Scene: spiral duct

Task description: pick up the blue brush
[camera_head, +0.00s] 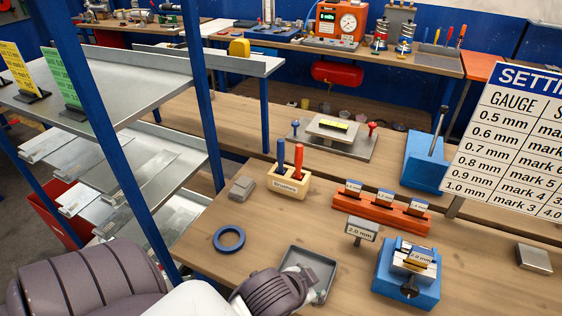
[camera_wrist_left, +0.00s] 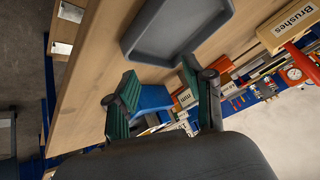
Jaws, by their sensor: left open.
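The blue brush (camera_head: 281,153) stands upright, handle up, in a pale wooden block (camera_head: 289,186) labelled "Brushes" on the workbench. A red brush (camera_head: 299,160) stands right beside it in the same block. My left gripper (camera_head: 303,282) is low in the head view, over the grey tray and nearer the camera than the block. In the left wrist view its two green-padded fingers (camera_wrist_left: 158,82) are spread, with nothing between them. That view also shows the block (camera_wrist_left: 292,24) and a red handle at upper right; I cannot make out the blue brush there. My right gripper is not in view.
A grey tray (camera_head: 322,266) lies by my left gripper. A blue ring (camera_head: 229,239) and grey blocks (camera_head: 242,188) lie left of it. An orange rack (camera_head: 381,213), a "2.0 mm" tag (camera_head: 361,231) and a blue fixture (camera_head: 407,275) stand right. A blue shelf post (camera_head: 208,90) rises at left.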

